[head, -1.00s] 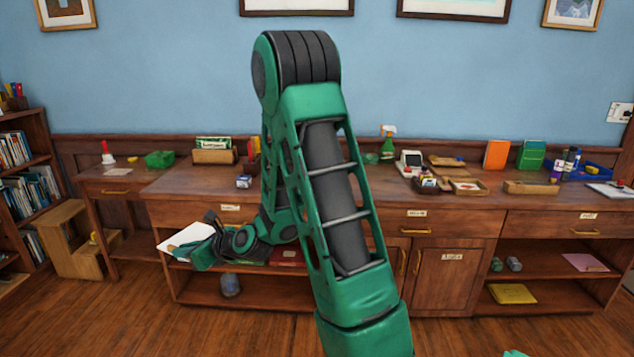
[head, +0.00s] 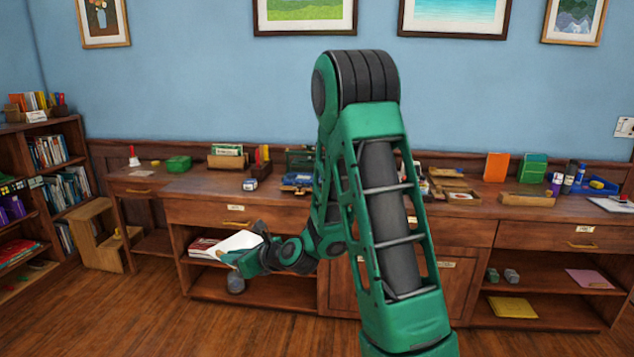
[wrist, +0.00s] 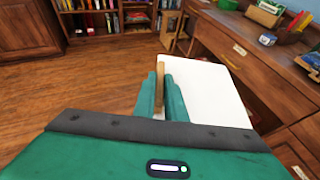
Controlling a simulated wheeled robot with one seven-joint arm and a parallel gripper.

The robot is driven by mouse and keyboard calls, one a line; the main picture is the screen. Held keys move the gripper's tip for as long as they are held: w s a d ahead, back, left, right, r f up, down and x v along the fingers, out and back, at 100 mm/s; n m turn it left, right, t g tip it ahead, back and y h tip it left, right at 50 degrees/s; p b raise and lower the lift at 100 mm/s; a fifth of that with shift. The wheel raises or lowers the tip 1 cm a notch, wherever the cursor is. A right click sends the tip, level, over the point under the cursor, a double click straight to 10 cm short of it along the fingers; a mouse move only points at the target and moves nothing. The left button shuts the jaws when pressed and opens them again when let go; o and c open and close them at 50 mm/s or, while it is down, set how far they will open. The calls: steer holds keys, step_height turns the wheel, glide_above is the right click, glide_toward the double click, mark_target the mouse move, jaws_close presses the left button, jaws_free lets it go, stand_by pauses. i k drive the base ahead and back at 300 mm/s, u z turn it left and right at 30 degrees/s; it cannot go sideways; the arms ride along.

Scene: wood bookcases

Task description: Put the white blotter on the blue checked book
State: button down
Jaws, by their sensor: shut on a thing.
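The white blotter (head: 240,242) is a flat white sheet-like thing held out in front of the low shelving in the head view. It fills the middle right of the wrist view (wrist: 212,90), with a wooden strip along its near edge. My gripper (head: 232,258) is shut on that edge, and its two green fingers (wrist: 163,88) stand on either side of the wooden strip. The blotter is in the air, tilted in the head view. I cannot pick out the blue checked book with certainty in either view.
A bookcase (head: 50,190) with books stands at the left, beside a wooden step stool (head: 97,235). The long counter (head: 200,183) carries a green box (head: 178,163) and several small things. Red-and-white books (head: 201,247) lie on the shelf behind the blotter. Floor at front left is clear.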

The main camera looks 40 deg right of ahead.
mark_target(304, 177)
steer(key=z, duration=1.4)
steer(key=i, duration=2.5)
